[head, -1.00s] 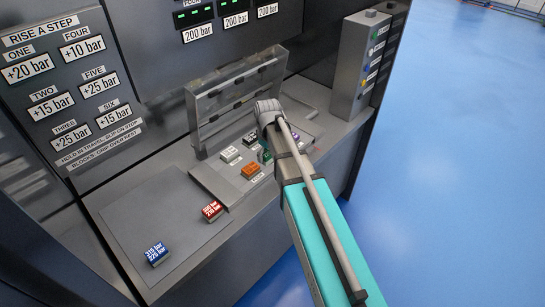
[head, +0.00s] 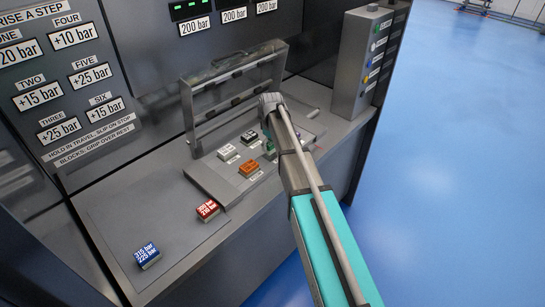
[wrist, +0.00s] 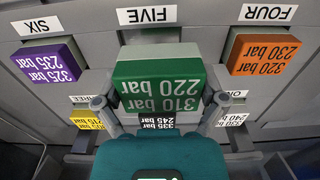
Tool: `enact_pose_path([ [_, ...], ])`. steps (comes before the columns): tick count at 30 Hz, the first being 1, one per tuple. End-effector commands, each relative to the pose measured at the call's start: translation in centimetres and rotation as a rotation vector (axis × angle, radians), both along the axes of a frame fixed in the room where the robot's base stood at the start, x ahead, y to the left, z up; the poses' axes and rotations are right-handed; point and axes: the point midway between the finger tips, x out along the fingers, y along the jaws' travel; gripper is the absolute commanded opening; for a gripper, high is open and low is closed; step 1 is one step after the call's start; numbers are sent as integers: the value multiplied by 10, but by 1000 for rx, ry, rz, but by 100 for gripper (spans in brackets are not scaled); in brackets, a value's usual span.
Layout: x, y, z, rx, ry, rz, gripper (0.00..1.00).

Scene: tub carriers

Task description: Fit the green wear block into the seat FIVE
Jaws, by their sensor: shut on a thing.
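The green wear block (wrist: 160,78), marked 310 bar and 220 bar, is held between the two fingers of my gripper (wrist: 160,103) in the wrist view. The seat label FIVE (wrist: 147,15) is just beyond the block. The seat itself is mostly hidden by the block, so I cannot tell whether the block touches it. In the head view the green block (head: 270,147) shows only in part beside my arm, above the panel with the seats.
An orange block (wrist: 264,54) by FOUR and a purple block (wrist: 47,61) by SIX flank the green one. Yellow (wrist: 87,118), black (wrist: 158,121) and white (wrist: 233,119) blocks sit nearer. Red (head: 208,209) and blue (head: 147,254) blocks lie left. A raised guard frame (head: 187,108) stands behind.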

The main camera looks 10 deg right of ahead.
Motion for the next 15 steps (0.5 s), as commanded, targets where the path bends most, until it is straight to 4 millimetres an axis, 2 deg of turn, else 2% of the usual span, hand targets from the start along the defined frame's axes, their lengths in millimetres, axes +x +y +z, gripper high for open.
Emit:
enact_pose_path([
  [3,6,-2,-9,0,0,0,38],
  [15,7,-2,-9,0,0,1,38],
])
